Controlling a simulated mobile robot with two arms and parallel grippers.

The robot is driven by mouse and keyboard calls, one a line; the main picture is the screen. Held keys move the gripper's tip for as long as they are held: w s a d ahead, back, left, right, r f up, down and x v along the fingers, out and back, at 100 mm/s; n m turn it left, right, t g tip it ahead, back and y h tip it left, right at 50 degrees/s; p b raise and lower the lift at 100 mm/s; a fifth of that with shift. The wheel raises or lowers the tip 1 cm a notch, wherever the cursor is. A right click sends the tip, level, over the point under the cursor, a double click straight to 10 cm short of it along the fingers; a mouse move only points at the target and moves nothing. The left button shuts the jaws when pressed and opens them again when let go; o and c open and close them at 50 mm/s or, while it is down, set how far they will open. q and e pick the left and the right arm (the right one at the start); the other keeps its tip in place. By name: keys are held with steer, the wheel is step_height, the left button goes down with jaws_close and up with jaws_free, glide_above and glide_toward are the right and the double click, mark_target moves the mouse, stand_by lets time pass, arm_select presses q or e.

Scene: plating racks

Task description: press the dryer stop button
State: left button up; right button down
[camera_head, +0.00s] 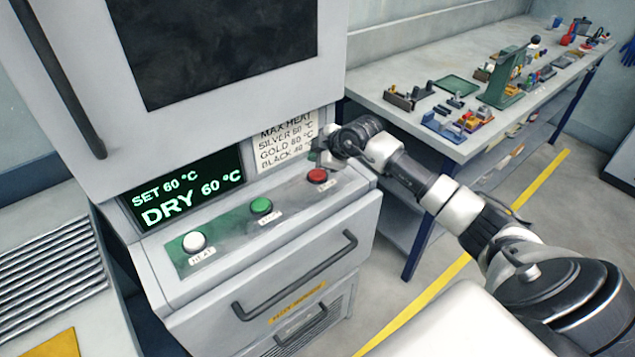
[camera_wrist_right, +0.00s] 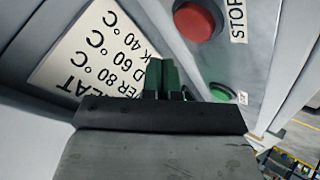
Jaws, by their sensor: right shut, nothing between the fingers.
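The red stop button (camera_head: 318,176) sits at the right end of the dryer's sloped control panel (camera_head: 226,219). It also shows large at the top of the right wrist view (camera_wrist_right: 197,21), beside a STOP label. My right gripper (camera_head: 322,158) is just above and behind the red button, near the panel's right end. Its fingers (camera_wrist_right: 162,75) are shut and empty; I see no contact with the button. A green button (camera_head: 261,205) and a white HEAT button (camera_head: 194,241) are farther left on the panel. My left gripper is not in view.
The green display (camera_head: 185,188) reads SET 60 °C, DRY 60 °C. A printed heat-limit card (camera_head: 283,142) is beside it, close to my right gripper. A drawer handle (camera_head: 296,276) juts out below the panel. A workbench (camera_head: 440,140) with several tools stands at the right.

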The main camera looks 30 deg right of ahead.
mark_target(317, 175)
step_height(317, 175, down, 2)
steer(key=shift+f+b, duration=0.1)
steer(key=shift+b, duration=0.25)
steer(key=shift+f, duration=0.15)
stand_by(1.7)
steer(key=shift+f, duration=0.2)
steer(key=shift+f, duration=0.55)
stand_by(0.8)
steer(key=shift+r, duration=0.15)
steer(key=shift+r+p, duration=0.8)
steer(key=shift+p, duration=0.05)
